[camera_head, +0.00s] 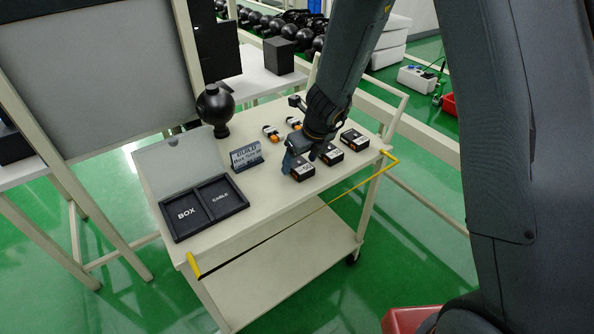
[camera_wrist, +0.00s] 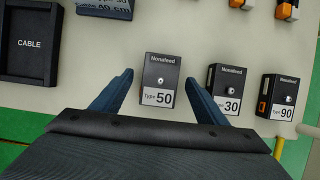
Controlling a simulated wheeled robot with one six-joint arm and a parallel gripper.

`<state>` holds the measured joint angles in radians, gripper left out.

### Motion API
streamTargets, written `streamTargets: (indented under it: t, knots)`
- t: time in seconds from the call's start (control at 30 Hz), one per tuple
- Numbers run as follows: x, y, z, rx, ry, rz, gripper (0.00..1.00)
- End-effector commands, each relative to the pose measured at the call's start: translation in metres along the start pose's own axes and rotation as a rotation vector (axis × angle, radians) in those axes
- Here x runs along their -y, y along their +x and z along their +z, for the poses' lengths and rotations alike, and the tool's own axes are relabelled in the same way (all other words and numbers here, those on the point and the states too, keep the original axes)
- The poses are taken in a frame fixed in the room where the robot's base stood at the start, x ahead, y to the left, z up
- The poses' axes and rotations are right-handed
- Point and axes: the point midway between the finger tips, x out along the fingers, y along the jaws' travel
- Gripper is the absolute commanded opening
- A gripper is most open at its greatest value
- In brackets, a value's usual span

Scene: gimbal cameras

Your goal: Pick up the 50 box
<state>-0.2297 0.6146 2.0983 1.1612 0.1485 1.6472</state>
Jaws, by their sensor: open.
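The 30 box (camera_wrist: 226,90) is close beside my right finger in the wrist view. The 90 box (camera_wrist: 278,97) stands farther right.
A black two-part tray (camera_head: 207,238) marked BOX and CABLE lies at the cart's left. A small sign (camera_head: 246,156) stands behind it. Orange-and-white items (camera_head: 272,133) lie at the back. A yellow bar (camera_head: 290,225) runs along the cart's front edge.

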Motion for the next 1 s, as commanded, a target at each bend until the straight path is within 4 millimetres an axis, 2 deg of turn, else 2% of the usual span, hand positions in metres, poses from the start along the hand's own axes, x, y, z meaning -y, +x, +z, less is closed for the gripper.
streamTargets:
  t: [0.23, 0.5, 0.53, 0.8, 1.0]
  knots:
    - [0.000, 0.001, 0.000, 0.000, 0.000, 0.000, 0.67]
    - [-0.001, 0.001, 0.001, 0.000, -0.002, 0.001, 0.22]
    - [-0.001, 0.001, 0.001, 0.001, -0.002, 0.001, 0.19]
    - [-0.002, -0.001, 0.002, 0.001, -0.003, 0.001, 0.19]
    - [-0.002, -0.019, 0.009, 0.002, -0.003, 0.000, 0.19]
